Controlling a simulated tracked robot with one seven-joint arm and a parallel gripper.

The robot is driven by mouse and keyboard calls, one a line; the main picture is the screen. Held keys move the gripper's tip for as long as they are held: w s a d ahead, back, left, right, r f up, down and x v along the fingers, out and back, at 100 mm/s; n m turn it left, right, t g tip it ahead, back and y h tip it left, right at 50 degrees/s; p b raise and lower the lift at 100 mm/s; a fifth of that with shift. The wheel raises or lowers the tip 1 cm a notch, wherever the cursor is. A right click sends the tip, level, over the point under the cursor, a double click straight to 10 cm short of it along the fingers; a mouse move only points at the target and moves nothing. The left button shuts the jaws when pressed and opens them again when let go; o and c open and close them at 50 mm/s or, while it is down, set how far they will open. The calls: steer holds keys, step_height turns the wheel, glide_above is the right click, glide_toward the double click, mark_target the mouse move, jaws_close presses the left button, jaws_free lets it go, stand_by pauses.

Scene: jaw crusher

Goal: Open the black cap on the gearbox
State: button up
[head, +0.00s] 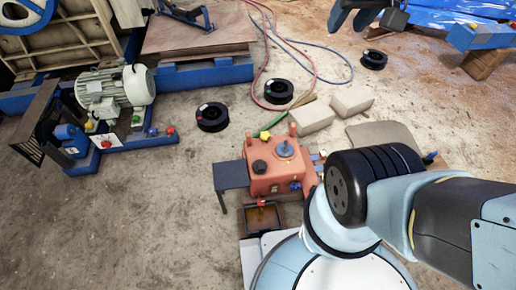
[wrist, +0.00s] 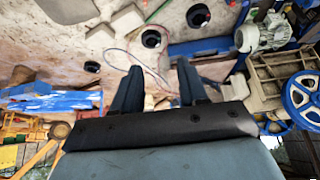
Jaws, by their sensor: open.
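The gearbox is an orange-red box (head: 277,180) on the floor near the middle of the head view. A black cap (head: 259,167) sits on the left part of its top, beside a blue round fitting (head: 285,150). My gripper (wrist: 159,70) shows in the wrist view with its two dark fingers apart and nothing between them. I cannot make out the gearbox in the wrist view.
A grey-green motor (head: 115,92) on a blue frame stands at the left. Black spools (head: 212,117), pale blocks (head: 350,101) and red and blue hoses lie behind the gearbox. A dark plate (head: 231,175) adjoins its left side. Floor between motor and gearbox is mostly clear.

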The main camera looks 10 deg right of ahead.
steer(key=shift+o, duration=1.4)
steer(key=shift+w+a, duration=0.15)
steer(key=shift+w, duration=0.15)
steer(key=w+f+m+g, duration=0.25)
steer(key=w+f, duration=0.65)
steer(key=w, duration=0.5)
steer(key=w+f+m+g+y, duration=0.1)
steer(key=w+f+m, duration=0.1)
steer(key=w+f, duration=0.5)
steer(key=w+f+m, duration=0.3)
steer(key=f, duration=0.7)
steer(key=m+g+y, duration=0.2)
steer(key=m+y, duration=0.2)
steer(key=m, duration=0.6)
glide_toward(260, 167)
steer(key=shift+h, duration=0.3)
steer(key=x, duration=0.8)
steer(key=shift+a+f, duration=0.2)
steer(key=shift+a, duration=0.1)
steer(key=shift+c, duration=0.3)
jaws_close()
